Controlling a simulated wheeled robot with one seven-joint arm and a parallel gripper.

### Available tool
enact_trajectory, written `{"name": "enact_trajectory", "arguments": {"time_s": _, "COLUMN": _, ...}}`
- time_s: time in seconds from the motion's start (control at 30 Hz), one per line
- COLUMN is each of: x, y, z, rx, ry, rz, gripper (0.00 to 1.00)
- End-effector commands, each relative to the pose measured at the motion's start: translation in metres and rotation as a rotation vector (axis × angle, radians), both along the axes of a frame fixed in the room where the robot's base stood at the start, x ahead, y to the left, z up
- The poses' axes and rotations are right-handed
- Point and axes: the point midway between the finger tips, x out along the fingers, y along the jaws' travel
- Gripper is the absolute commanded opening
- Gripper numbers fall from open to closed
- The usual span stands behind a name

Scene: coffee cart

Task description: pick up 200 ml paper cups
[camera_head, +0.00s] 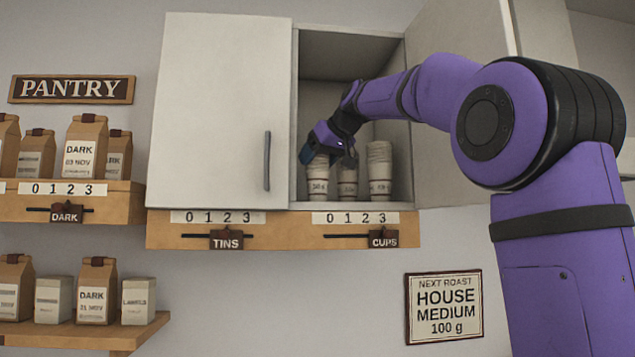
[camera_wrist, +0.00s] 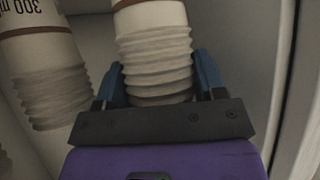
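Three stacks of pale paper cups stand in the open right part of the wall cabinet: a left stack (camera_head: 317,181), a middle stack (camera_head: 347,183) and a right stack (camera_head: 379,171). The print on them is too small to read surely in the head view. My gripper (camera_head: 330,150) is at the top of the left stack. In the wrist view a cup stack (camera_wrist: 155,50) lies between the two blue fingers of my gripper (camera_wrist: 160,82). The fingers are very close to its sides; contact is unclear. Beside it is a stack marked 300 ml (camera_wrist: 45,60).
The closed cabinet door (camera_head: 220,110) is left of the opening, and an open door (camera_head: 465,100) is on the right. A ledge with a CUPS tag (camera_head: 383,239) runs below. Shelves with coffee bags (camera_head: 85,150) are at left.

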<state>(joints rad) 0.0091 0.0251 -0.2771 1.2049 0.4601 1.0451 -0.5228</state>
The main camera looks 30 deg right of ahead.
Motion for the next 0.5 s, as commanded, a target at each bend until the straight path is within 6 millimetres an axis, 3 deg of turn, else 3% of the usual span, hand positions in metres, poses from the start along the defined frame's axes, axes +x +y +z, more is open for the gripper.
{"name": "enact_trajectory", "arguments": {"time_s": 0.03, "x": -0.0001, "y": 0.0, "z": 0.0001, "rx": 0.0, "ry": 0.0, "rz": 0.0, "gripper": 0.51}}
{"name": "enact_trajectory", "arguments": {"time_s": 0.17, "x": -0.0001, "y": 0.0, "z": 0.0001, "rx": 0.0, "ry": 0.0, "rz": 0.0, "gripper": 0.22}}
{"name": "enact_trajectory", "arguments": {"time_s": 0.5, "x": -0.0001, "y": -0.0001, "z": 0.003, "rx": -0.001, "ry": -0.001, "rz": 0.001, "gripper": 0.22}}
